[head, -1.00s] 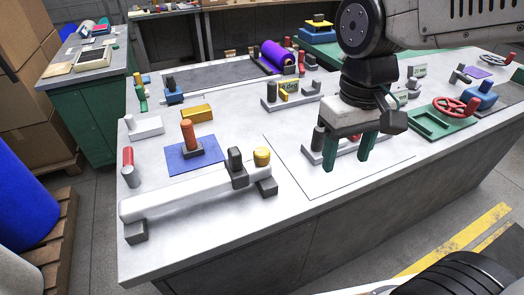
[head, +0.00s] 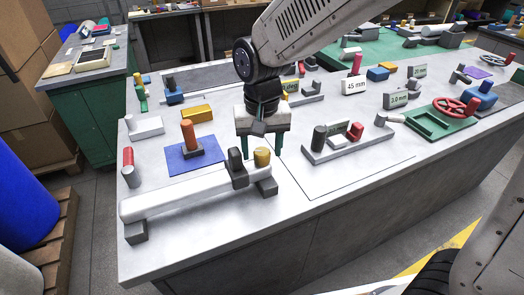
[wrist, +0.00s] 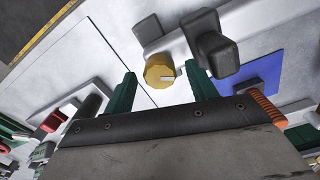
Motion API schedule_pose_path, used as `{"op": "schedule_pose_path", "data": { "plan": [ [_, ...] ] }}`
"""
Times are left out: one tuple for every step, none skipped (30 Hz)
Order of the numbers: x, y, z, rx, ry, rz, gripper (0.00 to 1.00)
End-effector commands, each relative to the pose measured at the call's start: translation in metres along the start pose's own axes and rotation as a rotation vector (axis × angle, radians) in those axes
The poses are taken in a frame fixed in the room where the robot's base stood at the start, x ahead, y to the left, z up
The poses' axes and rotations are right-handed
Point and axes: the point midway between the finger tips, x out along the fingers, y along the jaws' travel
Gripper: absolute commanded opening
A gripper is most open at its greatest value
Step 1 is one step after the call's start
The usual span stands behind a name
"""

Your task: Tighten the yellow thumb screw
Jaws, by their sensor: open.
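The yellow thumb screw (head: 262,157) is a short ribbed cylinder at the right end of a white roll (head: 180,193) on the grey table. A dark upright block (head: 236,166) stands just left of it. In the wrist view the screw (wrist: 160,70) shows a pale mark on its top and lies between the two green fingertips. My gripper (head: 262,158) is open and empty, with its fingers pointing down at the screw. In the wrist view my gripper (wrist: 160,85) has clear gaps on both sides of the screw. I cannot tell its exact height above the screw.
An orange-handled post (head: 188,135) stands on a blue mat (head: 195,160) to the left. A fixture with a dark post and red block (head: 355,131) is to the right. A red handwheel (head: 449,107) sits on a green base. The table front between them is clear.

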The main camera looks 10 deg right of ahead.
Motion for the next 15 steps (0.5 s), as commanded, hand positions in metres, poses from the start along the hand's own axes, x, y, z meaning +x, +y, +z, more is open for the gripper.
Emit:
{"op": "schedule_pose_path", "data": {
  "plan": [
    [0.0058,0.0001,0.0,0.0,-0.001,0.0,0.57],
    [0.0081,0.0001,0.0,0.0,-0.001,0.0,0.57],
    [0.0108,0.0001,0.0,0.0,0.0,0.0,0.57],
    [0.0124,0.0001,0.0,0.0,0.0,0.0,0.57],
    [0.0136,0.0001,-0.0001,0.0,0.0,0.0,0.57],
    [0.0146,0.0001,-0.0001,0.0,0.001,0.0,0.57],
    [0.0151,0.0001,0.0,0.0,0.001,0.0,0.57],
    [0.0153,0.0002,0.0,0.0,0.001,0.0,0.57],
    [0.0153,0.0001,0.0,0.0,0.001,0.0,0.57],
    [0.0152,0.0002,0.0,0.0,0.001,0.0,0.57],
    [0.0151,0.0001,0.0,0.0,0.001,0.0,0.57],
    [0.0151,0.0002,0.0,0.0,0.001,0.0,0.57],
    [0.015,0.0002,0.0,-0.001,0.001,0.0,0.57],
    [0.015,0.0002,0.0,-0.001,0.001,0.0,0.49],
    [0.0149,0.0002,0.0,-0.001,0.001,0.0,0.37]
  ]
}}
